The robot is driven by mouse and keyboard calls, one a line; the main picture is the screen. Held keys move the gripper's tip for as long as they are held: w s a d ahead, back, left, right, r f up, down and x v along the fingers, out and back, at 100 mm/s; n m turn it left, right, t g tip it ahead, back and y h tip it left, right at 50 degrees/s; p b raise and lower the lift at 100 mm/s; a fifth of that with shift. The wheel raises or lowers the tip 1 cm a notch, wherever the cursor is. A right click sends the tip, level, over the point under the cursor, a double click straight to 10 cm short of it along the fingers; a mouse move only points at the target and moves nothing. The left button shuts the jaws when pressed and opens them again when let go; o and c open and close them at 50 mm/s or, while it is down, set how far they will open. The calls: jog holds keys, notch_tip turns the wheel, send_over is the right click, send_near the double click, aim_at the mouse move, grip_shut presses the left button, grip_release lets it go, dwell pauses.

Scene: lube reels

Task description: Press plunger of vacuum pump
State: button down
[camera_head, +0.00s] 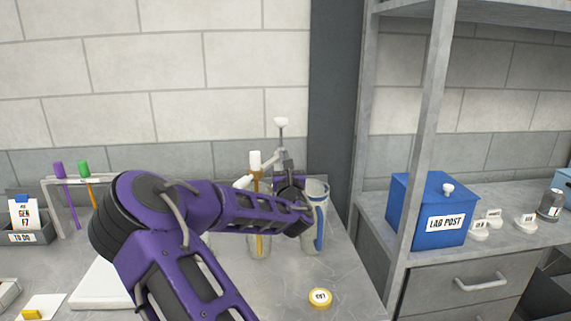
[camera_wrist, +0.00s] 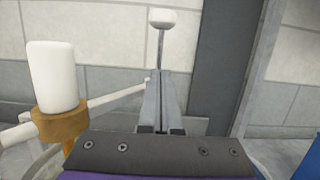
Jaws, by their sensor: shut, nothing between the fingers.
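A white knob on a thin metal rod (camera_head: 281,122) stands up at the back of the bench; it looks like the plunger. In the wrist view the knob (camera_wrist: 163,18) is upright, just beyond my fingertips. My gripper (camera_head: 284,160) is shut and empty, and the fingers (camera_wrist: 160,76) point at the rod. I cannot tell whether they touch it. The pump body below the rod is largely hidden by my gripper. To the left stands a white cap (camera_head: 254,160) on an amber stem; its brown collar (camera_wrist: 58,122) shows close in the wrist view.
A clear vessel with a blue strip (camera_head: 316,220) stands right beside my wrist. A yellow-rimmed round disc (camera_head: 320,298) lies at the front of the bench. A grey shelf post (camera_head: 420,130) and a blue LAB POST box (camera_head: 430,207) are to the right.

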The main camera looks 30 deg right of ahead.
aim_at(281, 127)
jog(key=shift+x, duration=2.3)
jog(key=shift+r, duration=2.35)
jog(key=shift+s+a+f, duration=0.1)
jog(key=shift+s, duration=0.05)
